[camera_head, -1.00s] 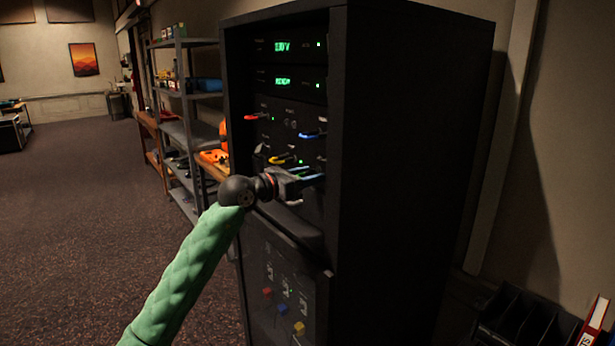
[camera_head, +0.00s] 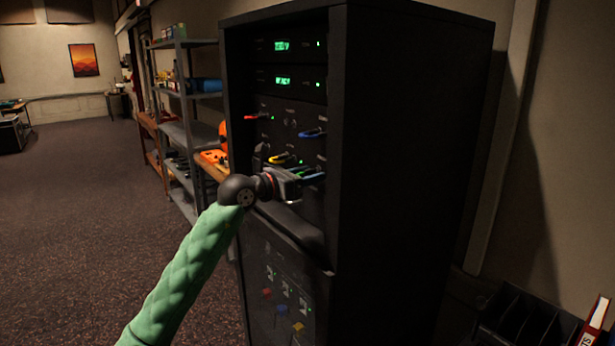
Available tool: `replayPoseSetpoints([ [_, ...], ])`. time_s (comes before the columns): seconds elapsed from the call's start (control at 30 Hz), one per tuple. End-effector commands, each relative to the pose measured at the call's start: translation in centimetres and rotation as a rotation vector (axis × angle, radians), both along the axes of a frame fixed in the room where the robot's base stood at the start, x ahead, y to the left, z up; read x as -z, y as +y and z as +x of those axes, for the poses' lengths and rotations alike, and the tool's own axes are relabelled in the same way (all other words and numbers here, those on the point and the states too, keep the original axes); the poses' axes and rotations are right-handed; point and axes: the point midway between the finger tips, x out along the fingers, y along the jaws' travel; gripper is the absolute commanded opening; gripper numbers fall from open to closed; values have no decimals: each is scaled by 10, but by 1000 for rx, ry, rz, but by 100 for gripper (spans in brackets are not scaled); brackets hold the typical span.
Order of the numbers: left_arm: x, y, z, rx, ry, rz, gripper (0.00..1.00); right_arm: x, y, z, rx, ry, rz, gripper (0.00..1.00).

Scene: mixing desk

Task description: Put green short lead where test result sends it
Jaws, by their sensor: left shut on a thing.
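My left gripper (camera_head: 299,181) is at the front of the black rack (camera_head: 415,170), at the patch panel (camera_head: 292,120). It is shut on the green short lead (camera_head: 303,171), which shows only partly beyond the fingers. I cannot tell whether the lead's ends are in sockets. On the same panel are a red lead (camera_head: 257,116), a blue lead (camera_head: 312,133) and a yellow lead (camera_head: 283,159). Two green displays (camera_head: 282,46) are lit above; their text is too small to read surely. My right gripper is not in view.
A lower rack panel (camera_head: 280,275) holds red, blue and yellow pieces. Metal shelves (camera_head: 188,130) with boxes stand left behind the rack. A black divided holder (camera_head: 520,320) with a red binder (camera_head: 594,322) is at lower right. The carpet (camera_head: 80,220) at left is clear.

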Motion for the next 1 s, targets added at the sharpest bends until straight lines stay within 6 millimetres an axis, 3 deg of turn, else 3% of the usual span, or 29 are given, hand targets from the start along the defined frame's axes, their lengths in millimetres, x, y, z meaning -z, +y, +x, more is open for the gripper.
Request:
replayPoseSetpoints([
  [0.27, 0, 0, 0, 0, 0, 0, 5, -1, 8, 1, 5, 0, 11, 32],
  [0.8, 0, 0, 0, 0, 0, 0, 5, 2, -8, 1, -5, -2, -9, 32],
  [1.0, 0, 0, 0, 0, 0, 0, 5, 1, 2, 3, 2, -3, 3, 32],
])
